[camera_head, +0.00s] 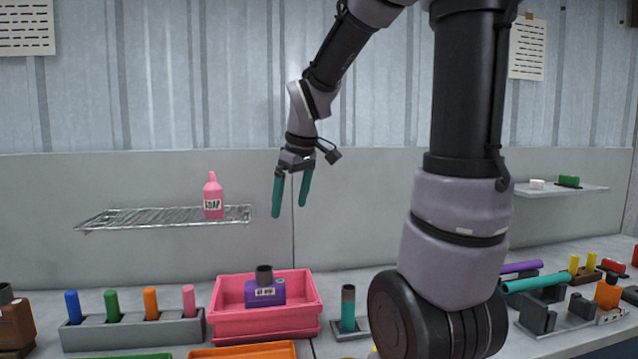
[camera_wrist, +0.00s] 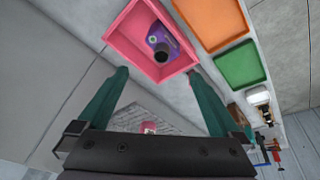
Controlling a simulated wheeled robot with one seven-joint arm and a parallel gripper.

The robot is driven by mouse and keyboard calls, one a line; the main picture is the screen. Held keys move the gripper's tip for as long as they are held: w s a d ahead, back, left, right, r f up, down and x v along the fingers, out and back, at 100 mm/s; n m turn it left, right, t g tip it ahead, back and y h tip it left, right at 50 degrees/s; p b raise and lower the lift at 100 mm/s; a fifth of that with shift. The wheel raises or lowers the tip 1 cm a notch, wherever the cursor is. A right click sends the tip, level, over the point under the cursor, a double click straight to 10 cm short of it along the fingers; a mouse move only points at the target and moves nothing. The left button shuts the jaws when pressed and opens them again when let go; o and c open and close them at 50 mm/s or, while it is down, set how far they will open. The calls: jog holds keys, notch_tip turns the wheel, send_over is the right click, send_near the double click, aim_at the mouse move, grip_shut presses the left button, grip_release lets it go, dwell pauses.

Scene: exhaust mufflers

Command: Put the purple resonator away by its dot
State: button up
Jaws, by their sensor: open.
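The purple resonator (camera_head: 265,297), with a white label and a dark round pipe end pointing up, sits in the pink bin (camera_head: 262,325). In the wrist view the purple resonator (camera_wrist: 178,48) shows a small greenish dot beside its dark pipe end, inside the pink bin (camera_wrist: 120,20). My gripper (camera_head: 289,208) is open and empty, well above the bin, teal fingers pointing down. In the wrist view my gripper (camera_wrist: 159,73) has its fingers apart, with the bin beyond them. An orange tray (camera_head: 243,352) and a green tray (camera_head: 130,356) are partly cut off at the front.
A grey rack with several coloured pegs (camera_head: 135,333) stands left of the pink bin. A teal upright part (camera_head: 348,312) stands just right of it. A wire shelf (camera_head: 160,218) holds a pink soap bottle (camera_head: 213,197). Coloured tubes and holders crowd the right.

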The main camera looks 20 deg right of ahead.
jog(key=s+d+r+m+t+y, duration=0.1)
jog(key=s+d+r+m+t, duration=0.1)
jog(key=s+r+m, duration=0.5)
jog(key=s+m+t, duration=0.1)
jog(key=s+m, duration=0.2)
jog(key=s, duration=0.3)
jog(key=shift+s+m+t, duration=0.25)
jog(key=shift+m+t, duration=0.05)
jog(key=shift+t, duration=0.1)
jog(key=shift+d, duration=0.1)
dwell(1.5)
